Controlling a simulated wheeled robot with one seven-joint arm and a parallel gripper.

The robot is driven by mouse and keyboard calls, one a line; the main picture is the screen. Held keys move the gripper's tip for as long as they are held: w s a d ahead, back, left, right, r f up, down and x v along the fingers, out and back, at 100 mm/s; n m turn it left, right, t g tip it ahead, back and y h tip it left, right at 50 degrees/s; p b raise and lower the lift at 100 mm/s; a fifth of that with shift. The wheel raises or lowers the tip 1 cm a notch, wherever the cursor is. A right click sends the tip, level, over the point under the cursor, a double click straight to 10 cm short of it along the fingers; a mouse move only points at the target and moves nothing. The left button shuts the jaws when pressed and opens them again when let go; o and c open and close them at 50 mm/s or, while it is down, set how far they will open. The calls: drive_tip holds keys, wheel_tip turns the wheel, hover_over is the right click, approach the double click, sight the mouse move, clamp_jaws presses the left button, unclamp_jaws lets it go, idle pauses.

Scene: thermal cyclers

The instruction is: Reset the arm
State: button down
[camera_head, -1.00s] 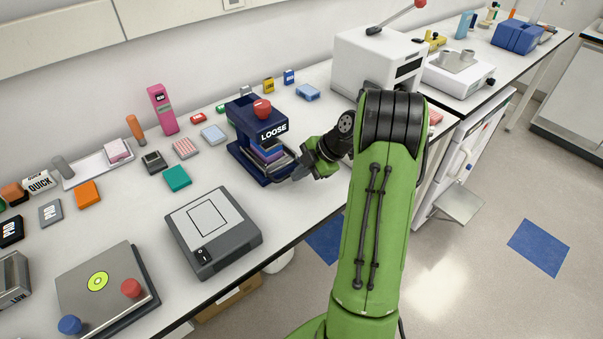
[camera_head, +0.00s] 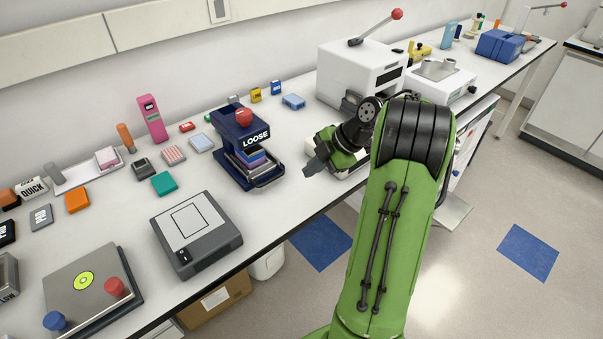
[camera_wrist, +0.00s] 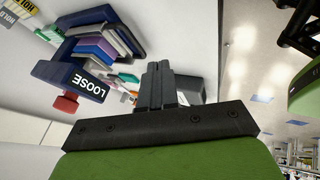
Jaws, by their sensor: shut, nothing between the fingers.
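My gripper (camera_head: 313,168) is at the end of my green arm, a little above the bench and to the right of the blue rack labelled LOOSE (camera_head: 231,128). It is apart from the rack. In the wrist view, my gripper's dark fingers (camera_wrist: 160,85) are together with nothing between them. The LOOSE rack also shows in the wrist view (camera_wrist: 62,80), at the left, with several coloured plates in it. My raised arm hides part of the bench on the right.
A white machine with a red-knobbed lever (camera_head: 350,75) stands behind my arm. A grey device (camera_head: 215,245) lies on the bench (camera_head: 120,220) at front left. Several small coloured boxes line the back. The floor (camera_head: 470,290) at right is open.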

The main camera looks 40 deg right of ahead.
drive_tip(key=shift+s+r, duration=0.1)
drive_tip(key=shift+r, duration=0.15)
drive_tip(key=s+a+r+m+g+h, duration=0.1)
drive_tip(key=a+r+m, duration=0.25)
drive_tip(key=a, duration=0.45)
drive_tip(key=s+a+r+m+h, duration=0.1)
drive_tip(key=s+a+r+m, duration=0.15)
drive_tip(key=a+r, duration=0.4)
drive_tip(key=s+a+m+h+p, duration=0.1)
drive_tip(key=s+a+m, duration=0.3)
drive_tip(key=s, duration=0.4)
drive_tip(key=s+a+m+t+h, duration=0.1)
drive_tip(key=s+a+m, duration=0.3)
drive_tip(key=s+m, duration=0.3)
drive_tip(key=shift+s+a+f+h+p, duration=0.25)
drive_tip(key=shift+s+f+h+p, duration=0.15)
drive_tip(key=shift+s, duration=0.25)
